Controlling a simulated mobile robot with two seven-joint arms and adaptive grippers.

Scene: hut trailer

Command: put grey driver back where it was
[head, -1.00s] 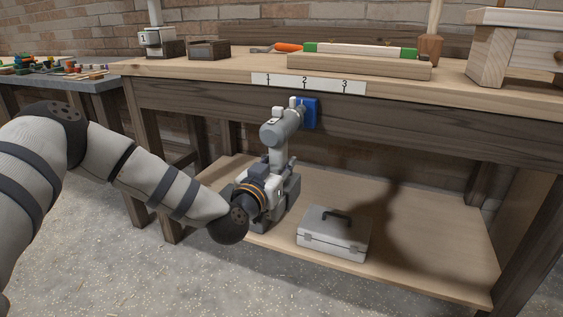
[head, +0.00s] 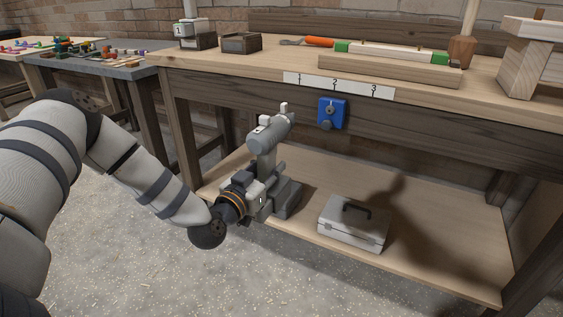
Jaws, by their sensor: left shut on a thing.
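The grey driver (head: 266,136) is held upright in front of the workbench, its thick dark foot (head: 287,197) low and its nose up and to the right. My left gripper (head: 254,186) is shut on the driver's lower handle; its fingers are partly hidden. A blue wall holder (head: 332,113) is fixed to the dark front board of the bench, under the number strip. The driver's nose is to the left of this holder and apart from it in the picture. The holder's front is bare. My right gripper is not in view.
A grey toolbox (head: 353,222) sits on the lower shelf (head: 435,262), right of the driver. The number strip (head: 338,86) marks 1, 2, 3. The benchtop holds an orange-handled tool (head: 318,42), a green-ended bar (head: 390,51) and a small dark box (head: 241,42). Open floor lies in front.

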